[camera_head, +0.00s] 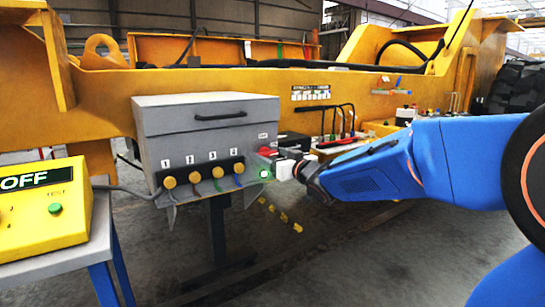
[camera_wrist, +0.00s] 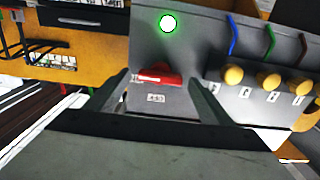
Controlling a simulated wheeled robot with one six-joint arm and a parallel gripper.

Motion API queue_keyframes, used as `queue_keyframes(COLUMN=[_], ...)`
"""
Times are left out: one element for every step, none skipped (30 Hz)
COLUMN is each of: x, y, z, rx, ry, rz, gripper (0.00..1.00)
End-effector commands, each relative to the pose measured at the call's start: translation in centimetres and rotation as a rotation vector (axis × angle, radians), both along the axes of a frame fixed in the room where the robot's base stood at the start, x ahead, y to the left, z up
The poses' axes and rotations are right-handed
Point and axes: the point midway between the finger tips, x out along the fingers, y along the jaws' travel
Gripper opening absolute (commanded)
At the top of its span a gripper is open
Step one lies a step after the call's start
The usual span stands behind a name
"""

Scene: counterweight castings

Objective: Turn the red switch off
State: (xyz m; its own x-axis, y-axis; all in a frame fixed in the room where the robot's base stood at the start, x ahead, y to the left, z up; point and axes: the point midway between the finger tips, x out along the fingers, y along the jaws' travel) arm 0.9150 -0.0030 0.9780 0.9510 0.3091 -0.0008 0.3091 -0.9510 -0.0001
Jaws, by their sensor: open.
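The red switch (camera_head: 267,151) is on the right part of the grey box's (camera_head: 180,128) front, above a lit green lamp (camera_head: 264,174). In the head view my gripper (camera_head: 284,169) is at the box's right end, close to the switch and lamp, and partly hides that area. In the wrist view, which is upside down, the red switch (camera_wrist: 160,75) lies between the two spread fingers of my open gripper (camera_wrist: 158,80). The green lamp (camera_wrist: 168,23) glows beyond it. I cannot tell whether a finger touches the switch.
Several yellow knobs (camera_head: 195,174) with coloured cables line the box's front. A yellow test unit (camera_head: 45,208) showing OFF stands on a table at left. The yellow machine frame (camera_head: 240,80) runs behind. The floor below right is clear.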

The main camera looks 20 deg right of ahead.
Motion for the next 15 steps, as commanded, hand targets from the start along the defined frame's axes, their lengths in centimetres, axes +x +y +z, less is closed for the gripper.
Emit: queue_keyframes(x=[0.12,0.15,0.17,0.18,0.18,0.19,0.18,0.18,0.17,0.17,0.17,0.17,0.17,0.17,0.16], y=[0.06,0.07,0.08,0.08,0.08,0.07,0.07,0.07,0.07,0.06,0.07,0.06,0.06,0.06,0.05], z=[0.01,0.01,0.02,0.02,0.03,0.03,0.03,0.03,0.03,0.03,0.04,0.03,0.03,0.03,0.04], rx=[0.0,0.0,0.0,0.0,0.0,0.0,0.0,0.0,0.0,0.0,0.0,0.0,0.0,0.0,0.0], ry=[0.0,0.0,0.0,0.0,0.0,0.0,0.0,0.0,0.0,0.0,-0.001,0.0,-0.001,-0.001,-0.001], rz=[0.0,0.0,0.0,0.0,0.0,0.0,0.0,0.0,0.0,0.0,0.0,0.0,0.0,0.0,0.0], gripper=[0.75,0.75,0.75,0.75,0.75,0.75,0.75,0.75,0.75,0.7,0.63,0.54,0.46,0.39,0.34])
